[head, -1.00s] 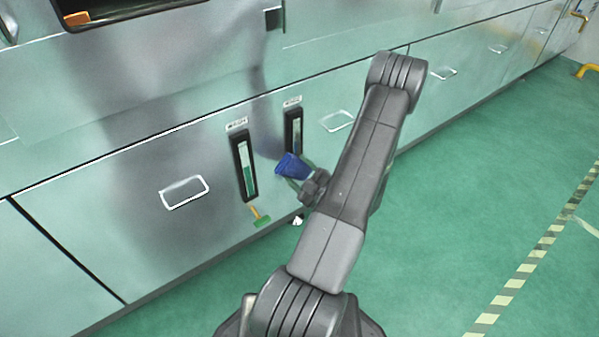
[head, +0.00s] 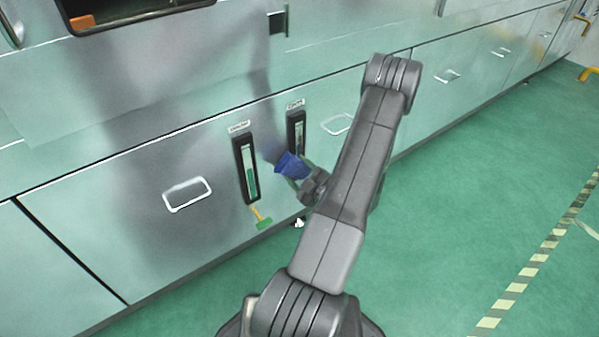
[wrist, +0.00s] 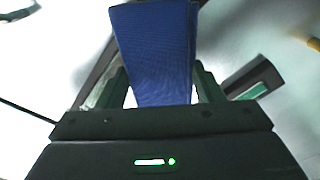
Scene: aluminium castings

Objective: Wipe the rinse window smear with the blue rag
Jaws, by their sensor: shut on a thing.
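A blue rag (head: 291,165) is held in my gripper (head: 300,178), which is shut on it. The rag also fills the middle of the wrist view (wrist: 155,50), between the fingers. Two narrow upright windows in black frames are on the steel front. The right window (head: 296,130) is above the rag, its lower end partly hidden by it. The left window (head: 250,172) shows green in its lower part. Their small labels are too blurred to read. I cannot make out a smear, nor whether the rag touches the panel.
White-edged recessed handles (head: 187,194) flank the windows. A dark opening (head: 120,10) is at upper left. Green floor (head: 470,200) to the right is clear, with a striped tape line (head: 525,275).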

